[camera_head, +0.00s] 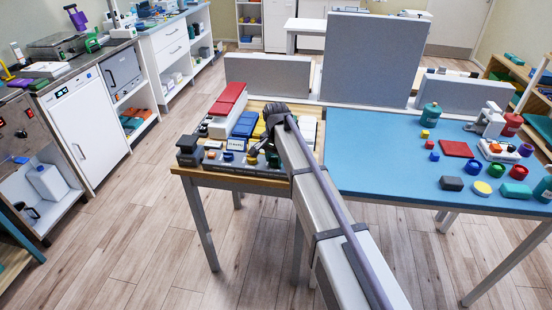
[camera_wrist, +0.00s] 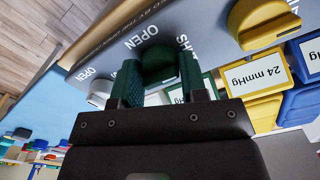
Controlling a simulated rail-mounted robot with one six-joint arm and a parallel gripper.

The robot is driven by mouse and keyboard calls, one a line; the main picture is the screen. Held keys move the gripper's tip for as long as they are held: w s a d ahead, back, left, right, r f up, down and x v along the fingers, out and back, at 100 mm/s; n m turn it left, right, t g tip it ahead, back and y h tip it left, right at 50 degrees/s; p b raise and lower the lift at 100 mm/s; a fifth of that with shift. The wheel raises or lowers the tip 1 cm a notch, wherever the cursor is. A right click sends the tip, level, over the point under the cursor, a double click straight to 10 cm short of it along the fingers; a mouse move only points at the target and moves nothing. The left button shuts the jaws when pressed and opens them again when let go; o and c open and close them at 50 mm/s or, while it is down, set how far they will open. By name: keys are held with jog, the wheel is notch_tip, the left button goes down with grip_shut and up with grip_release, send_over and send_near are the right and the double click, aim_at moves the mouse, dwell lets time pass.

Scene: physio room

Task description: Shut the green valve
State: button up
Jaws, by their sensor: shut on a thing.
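The green valve (camera_wrist: 158,62) is a round knob on a grey panel (camera_wrist: 205,20) in the wrist view. The words OPEN and SHUT are printed around it, SHUT partly hidden. My gripper (camera_wrist: 160,78) is shut on the knob, one dark green finger on each side of it. The fingers hide part of the knob, and I cannot tell which word it points to. In the head view my gripper (camera_head: 268,150) is low over the panel at the front edge of the wooden table (camera_head: 215,180), and my arm partly covers that spot.
A yellow knob (camera_wrist: 262,24) and a pale grey knob (camera_wrist: 100,92) flank the green one. Bins labelled 24 mmHg (camera_wrist: 252,84) stand close by. A blue table (camera_head: 375,150) with loose items adjoins on the right.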

aim_at(276, 158)
dwell(0.5)
jog(key=o, duration=0.9)
notch_tip(276, 158, up, 11)
jog(key=p, duration=1)
jog(key=shift+f+p, duration=0.1)
jog(key=shift+p, duration=0.3)
